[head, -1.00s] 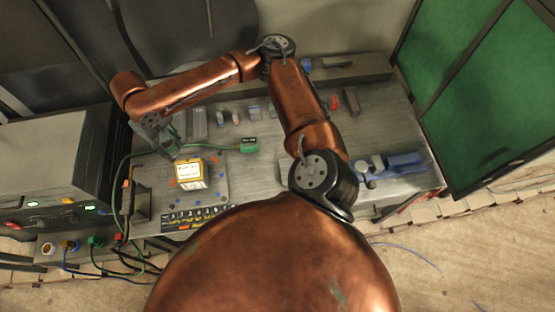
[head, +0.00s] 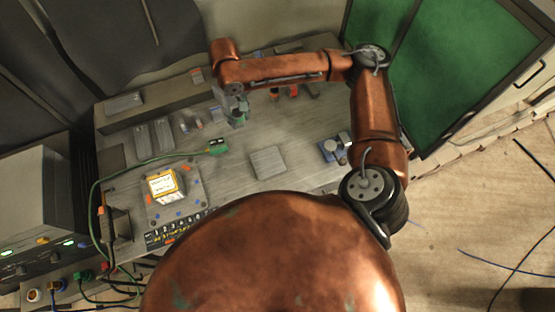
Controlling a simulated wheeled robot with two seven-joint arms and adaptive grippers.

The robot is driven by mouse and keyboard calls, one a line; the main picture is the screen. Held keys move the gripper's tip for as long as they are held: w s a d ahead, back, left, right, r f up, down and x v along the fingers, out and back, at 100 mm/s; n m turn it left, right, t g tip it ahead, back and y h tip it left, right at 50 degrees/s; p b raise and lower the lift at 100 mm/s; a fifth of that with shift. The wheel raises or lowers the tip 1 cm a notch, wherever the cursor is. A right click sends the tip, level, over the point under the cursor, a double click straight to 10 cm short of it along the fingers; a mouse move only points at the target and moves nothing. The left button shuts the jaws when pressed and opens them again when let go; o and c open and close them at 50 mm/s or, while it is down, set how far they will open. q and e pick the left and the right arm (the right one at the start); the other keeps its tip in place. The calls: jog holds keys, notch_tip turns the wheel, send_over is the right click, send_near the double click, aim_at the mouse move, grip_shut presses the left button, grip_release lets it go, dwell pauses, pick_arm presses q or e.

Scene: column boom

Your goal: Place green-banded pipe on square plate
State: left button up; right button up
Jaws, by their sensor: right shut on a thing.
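My right gripper (head: 233,107) hangs over the back middle of the grey bench. It is shut on a small grey-green piece (head: 238,121), which looks like the green-banded pipe; the fingers and the small size hide its detail. A plain grey square plate (head: 267,162) lies flat on the bench, nearer and to the right of the gripper, with nothing on it. My left gripper is not in view.
A yellow-and-white box (head: 165,185) stands on a dotted board at the left. A green connector (head: 217,146) with a green cable lies left of the plate. Small grey blocks (head: 153,134) stand at the back left. A blue fixture (head: 334,148) is at the right.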

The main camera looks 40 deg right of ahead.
jog(key=s+d+n+p, duration=0.1)
jog(key=s+n+p, duration=2)
jog(key=s+n, duration=0.5)
jog(key=b, duration=1.4)
send_over(268, 162)
jog(key=s, duration=0.1)
notch_tip(268, 162, down, 9)
jog(key=shift+a, duration=0.1)
jog(key=shift+w+f, duration=0.5)
jog(key=shift+f, duration=1.65)
